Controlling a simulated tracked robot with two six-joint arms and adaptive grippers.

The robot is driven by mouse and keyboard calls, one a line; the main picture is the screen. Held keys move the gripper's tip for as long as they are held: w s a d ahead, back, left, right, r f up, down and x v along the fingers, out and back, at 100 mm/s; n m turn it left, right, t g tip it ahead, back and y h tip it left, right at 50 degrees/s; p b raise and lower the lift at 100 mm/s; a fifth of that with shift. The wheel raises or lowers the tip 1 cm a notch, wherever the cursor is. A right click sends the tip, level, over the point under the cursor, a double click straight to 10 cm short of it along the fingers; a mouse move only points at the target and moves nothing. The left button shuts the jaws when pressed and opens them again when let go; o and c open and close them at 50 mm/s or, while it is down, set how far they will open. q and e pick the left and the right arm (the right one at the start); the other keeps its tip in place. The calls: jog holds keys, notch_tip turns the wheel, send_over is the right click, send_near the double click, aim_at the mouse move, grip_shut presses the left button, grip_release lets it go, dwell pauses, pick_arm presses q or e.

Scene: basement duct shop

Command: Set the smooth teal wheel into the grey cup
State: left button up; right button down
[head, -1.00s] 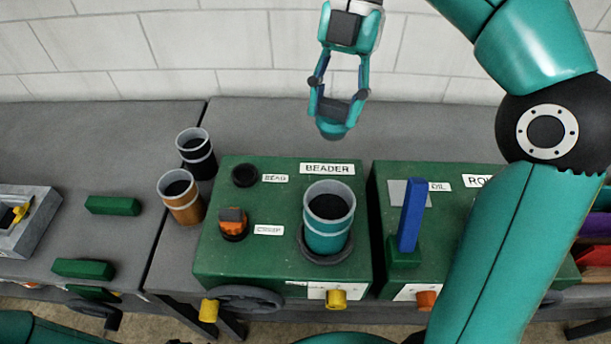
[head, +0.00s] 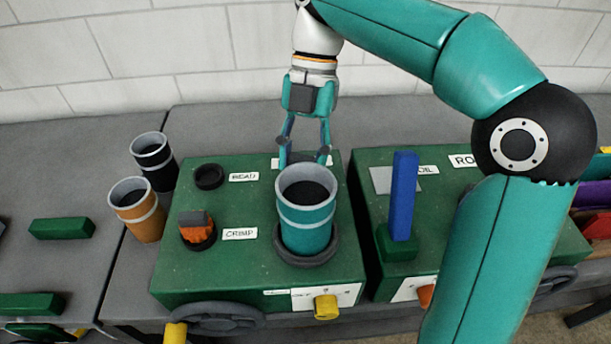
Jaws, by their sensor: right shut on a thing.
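My right gripper (head: 304,158) points down over the back of the green BEADER box, behind a teal tumbler (head: 306,222). It is shut on the teal wheel, which the tumbler's rim now hides; the wheel showed as a rounded teal piece below the fingertips earlier. The tumbler stands upright in a dark grey ring (head: 333,250). No cup stands out as plainly grey; a small dark round cup (head: 209,177) beside the BEAD label looks empty. My left gripper is not in view.
An orange-and-grey piece (head: 196,229) sits by the CRIMP label. Black (head: 155,165) and orange (head: 140,213) tumblers stand left of the box. A blue upright bar (head: 402,195) stands on the right-hand box. A green block (head: 62,229) lies on the left bench.

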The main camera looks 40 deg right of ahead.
jog(key=shift+f, duration=2)
jog(key=c, duration=0.6)
grip_release()
jog(key=shift+f+b, duration=0.1)
jog(key=shift+b, duration=0.2)
jog(key=p+v, duration=0.4)
jog(key=v, duration=0.8)
jog(key=shift+r, duration=0.2)
jog(key=shift+f, duration=0.1)
